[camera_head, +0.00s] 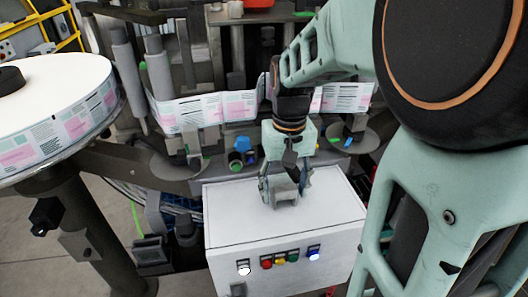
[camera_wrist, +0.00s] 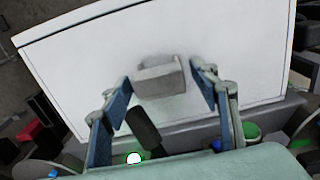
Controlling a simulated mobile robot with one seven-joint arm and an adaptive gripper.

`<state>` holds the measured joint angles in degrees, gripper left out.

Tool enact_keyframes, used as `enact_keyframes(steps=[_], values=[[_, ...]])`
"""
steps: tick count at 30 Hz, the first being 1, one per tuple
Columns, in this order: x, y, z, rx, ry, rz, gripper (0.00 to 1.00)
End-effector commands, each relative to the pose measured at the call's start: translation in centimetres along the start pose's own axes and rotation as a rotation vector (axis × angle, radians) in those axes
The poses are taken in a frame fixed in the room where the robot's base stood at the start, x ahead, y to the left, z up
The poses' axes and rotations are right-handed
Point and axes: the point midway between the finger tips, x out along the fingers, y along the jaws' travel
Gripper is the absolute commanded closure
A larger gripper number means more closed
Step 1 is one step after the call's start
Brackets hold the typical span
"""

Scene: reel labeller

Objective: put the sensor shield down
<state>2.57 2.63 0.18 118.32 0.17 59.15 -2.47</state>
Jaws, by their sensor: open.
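The sensor shield (camera_head: 286,197) is a small grey bracket-like piece on top of the white control box (camera_head: 235,218). In the wrist view the shield (camera_wrist: 160,82) appears to rest on the white surface (camera_wrist: 90,60), with a soft shadow around it. My gripper (camera_head: 284,188) is over the box top and points down. Its fingers (camera_wrist: 161,76) are open, one on each side of the shield, with visible gaps between them and it. In the head view the fingers partly hide the shield.
The box front carries several coloured buttons (camera_head: 280,258). Behind it the printed label web (camera_head: 205,110) runs between rollers. A large label reel (camera_head: 45,150) stands at the left. Bare box top lies left and right of my gripper. Small coloured parts (camera_head: 241,152) sit behind the box.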

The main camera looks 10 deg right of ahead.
Motion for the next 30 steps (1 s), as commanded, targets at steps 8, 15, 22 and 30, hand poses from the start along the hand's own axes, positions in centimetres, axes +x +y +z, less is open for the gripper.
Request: enact_keyframes(steps=[8, 15, 22, 30], values=[[-5.9, 0.0, -0.1, 0.0, 0.007, 0.0, 0.44], [-10.2, 0.0, -0.1, 0.0, 0.004, 0.0, 0.44], [-11.6, 0.0, 0.0, 0.0, 0.001, 0.0, 0.44], [-11.6, 0.0, 0.0, 0.0, 0.001, 0.0, 0.44]])
